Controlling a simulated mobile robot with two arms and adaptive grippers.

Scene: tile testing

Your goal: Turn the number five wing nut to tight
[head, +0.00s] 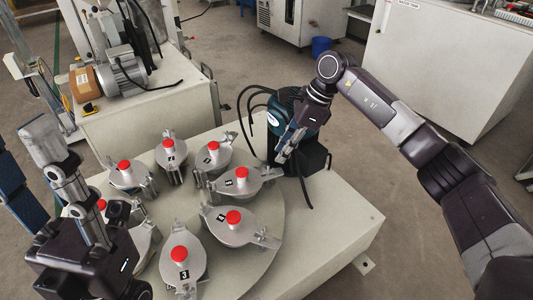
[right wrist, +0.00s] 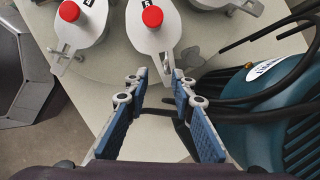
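Several grey lidded pots with red knobs stand on a round plate (head: 268,238). The number five pot (head: 240,183), judged by its place after 3 and 4, is at the plate's right side; its red knob (right wrist: 152,16) is at the top in the right wrist view. Its wing nut (right wrist: 163,62) sits on the clamp at the pot's outer edge. My right gripper (right wrist: 155,82) is open and empty, its blue-padded fingers just short of the wing nut and apart from it. In the head view it (head: 284,154) is above that clamp.
A dark teal motor (right wrist: 255,110) with black cables stands close to the right of my right gripper. Neighbouring pots (head: 232,226) (head: 213,155) flank number five. The table's right corner (head: 350,215) is clear. A white cabinet (head: 430,70) stands behind my right arm.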

